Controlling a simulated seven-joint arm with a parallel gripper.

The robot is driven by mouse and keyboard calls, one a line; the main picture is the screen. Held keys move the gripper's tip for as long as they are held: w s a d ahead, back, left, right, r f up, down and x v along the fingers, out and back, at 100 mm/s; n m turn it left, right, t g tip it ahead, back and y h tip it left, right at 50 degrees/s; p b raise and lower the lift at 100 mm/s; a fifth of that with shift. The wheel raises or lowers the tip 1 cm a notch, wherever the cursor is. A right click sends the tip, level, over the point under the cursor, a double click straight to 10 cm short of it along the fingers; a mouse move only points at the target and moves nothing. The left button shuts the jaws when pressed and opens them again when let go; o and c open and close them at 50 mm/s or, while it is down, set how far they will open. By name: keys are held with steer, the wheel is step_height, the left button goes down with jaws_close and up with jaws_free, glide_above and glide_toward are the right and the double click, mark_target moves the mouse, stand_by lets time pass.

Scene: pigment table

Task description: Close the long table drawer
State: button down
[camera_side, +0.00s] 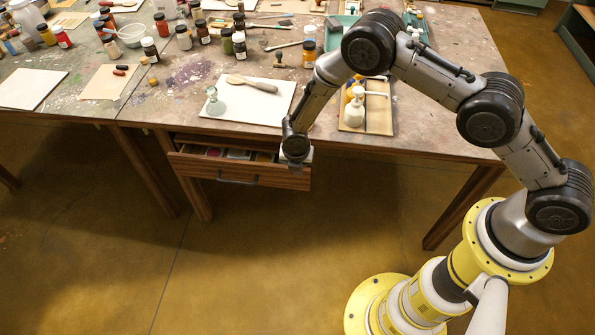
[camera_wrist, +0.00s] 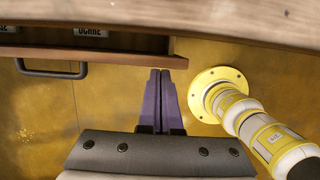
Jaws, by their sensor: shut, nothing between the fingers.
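The wooden table drawer (camera_side: 230,171) stands pulled out below the table edge in the side view, with packets of colour showing inside. Its dark handle (camera_side: 238,181) is on the middle of its front. In the wrist view the drawer front (camera_wrist: 130,57) runs across the upper left, with the handle (camera_wrist: 50,72) at the left. My gripper (camera_side: 295,163) is at the drawer's right end in the side view. In the wrist view my gripper (camera_wrist: 160,74) has its dark purple fingers together and empty, tips close to the front near its right end. I cannot tell whether they touch it.
The table top (camera_side: 165,103) above holds a white board (camera_side: 225,105) with a small glass bottle and a wooden spoon. A tray (camera_side: 378,118) with a white pump bottle stands to the right. Paint jars crowd the back. The floor before the drawer is clear.

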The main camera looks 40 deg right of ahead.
mark_target(281, 169)
steer(key=s+a, duration=0.3)
step_height(281, 169, up, 11)
steer(key=d+n+h, duration=0.2)
steer(key=n+h, duration=0.1)
steer(key=n, duration=0.2)
steer(key=s+a+f+n+t+h, duration=0.25)
steer(key=a+f+n+t, duration=0.2)
steer(key=a+n, duration=0.25)
steer(key=s+a+f+n+t+h, duration=0.2)
steer(key=a+f+n+t+h, duration=0.15)
steer(key=a+f+n, duration=0.3)
steer(key=shift+m+y, duration=0.25)
steer(key=shift+y, duration=0.05)
steer(key=x, duration=0.4)
steer(key=r+x, duration=0.1)
steer(key=x, duration=0.3)
steer(key=r+x, duration=0.1)
steer(key=x, duration=0.3)
steer(key=shift+w+d+f, duration=0.15)
steer(key=shift+w+d, duration=0.15)
steer(key=shift+w, duration=0.3)
steer(key=shift+w+d, duration=0.35)
steer(key=shift+w, duration=0.05)
